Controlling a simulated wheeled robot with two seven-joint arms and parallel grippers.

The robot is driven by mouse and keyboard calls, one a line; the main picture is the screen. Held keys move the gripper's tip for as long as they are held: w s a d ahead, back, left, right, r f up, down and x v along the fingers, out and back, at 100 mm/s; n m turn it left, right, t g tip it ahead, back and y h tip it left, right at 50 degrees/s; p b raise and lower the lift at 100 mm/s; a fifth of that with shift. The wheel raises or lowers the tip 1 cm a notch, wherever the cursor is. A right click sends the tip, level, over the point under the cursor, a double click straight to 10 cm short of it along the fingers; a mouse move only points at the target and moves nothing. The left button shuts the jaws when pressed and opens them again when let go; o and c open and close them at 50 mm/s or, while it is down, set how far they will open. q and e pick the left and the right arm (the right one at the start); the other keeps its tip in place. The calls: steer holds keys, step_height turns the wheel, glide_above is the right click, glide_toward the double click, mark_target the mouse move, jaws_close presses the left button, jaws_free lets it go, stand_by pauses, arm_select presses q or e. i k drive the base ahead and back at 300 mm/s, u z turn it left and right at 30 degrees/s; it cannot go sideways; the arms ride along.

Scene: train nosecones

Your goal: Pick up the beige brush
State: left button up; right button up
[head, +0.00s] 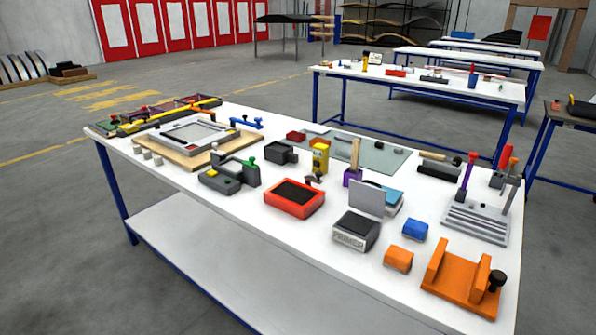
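A beige upright stick (355,152), which looks like the handle of the beige brush, stands in a small purple holder (352,177) near the middle of the white table (330,250). It leans slightly, and its lower end is hidden in the holder. I cannot make out bristles. Neither of my grippers is in view.
An open primer box (356,232) and a red tray (294,198) stand in front of the holder. A yellow bottle (320,156) is to its left. An orange fixture (464,284) and a grey tool stand (478,220) are at the right. The table's front left edge is clear.

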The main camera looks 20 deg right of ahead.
mark_target(356, 143)
steer(key=k, duration=1)
steer(key=z, duration=2.35)
steer(key=i, duration=3.65)
steer(key=u, duration=4.65)
